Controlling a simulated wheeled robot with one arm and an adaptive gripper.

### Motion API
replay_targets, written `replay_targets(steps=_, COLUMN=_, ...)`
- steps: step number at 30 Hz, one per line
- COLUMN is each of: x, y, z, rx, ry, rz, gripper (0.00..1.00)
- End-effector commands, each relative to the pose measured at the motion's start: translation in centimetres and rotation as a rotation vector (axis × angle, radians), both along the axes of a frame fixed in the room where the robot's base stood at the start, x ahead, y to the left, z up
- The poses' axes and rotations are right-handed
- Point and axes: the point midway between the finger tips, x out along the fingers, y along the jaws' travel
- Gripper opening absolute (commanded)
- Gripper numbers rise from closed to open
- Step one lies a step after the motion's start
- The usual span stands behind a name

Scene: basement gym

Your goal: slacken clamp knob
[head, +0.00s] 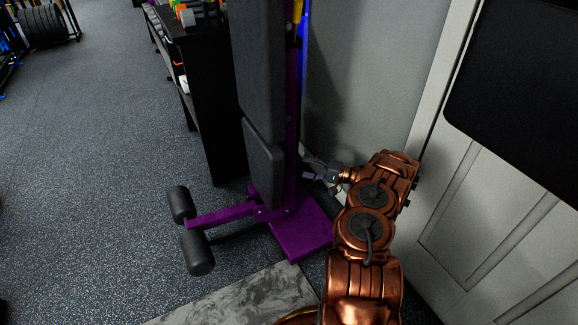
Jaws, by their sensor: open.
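No clamp knob can be made out; it may be hidden by the pads, the purple frame or my gripper. A folded bench with a purple frame (291,125) and black pads (262,160) stands upright in the middle of the head view. My gripper (309,169) is open, small in view, just right of the purple upright at about the height of the lower pad. It points left toward the upright. I cannot tell whether its fingertips touch the frame or have anything between them.
Black foot rollers (197,252) stick out low at left on a purple bar. A black shelf (205,105) stands behind the bench. A white panelled door (480,200) is close on the right. The speckled floor (90,180) at left is open.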

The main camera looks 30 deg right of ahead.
Motion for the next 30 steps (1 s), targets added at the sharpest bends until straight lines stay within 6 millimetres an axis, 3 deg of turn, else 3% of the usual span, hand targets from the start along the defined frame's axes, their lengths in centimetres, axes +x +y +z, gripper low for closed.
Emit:
replay_targets(steps=12, x=4.3, y=3.7, z=-0.3, rx=0.002, ry=0.003, rz=0.003, gripper=0.73)
replay_targets(steps=26, x=5.2, y=4.5, z=-0.2, rx=0.002, ry=0.006, rz=0.001, gripper=0.73)
replay_targets(steps=30, x=5.2, y=4.5, z=-0.2, rx=0.002, ry=0.006, rz=0.001, gripper=0.59)
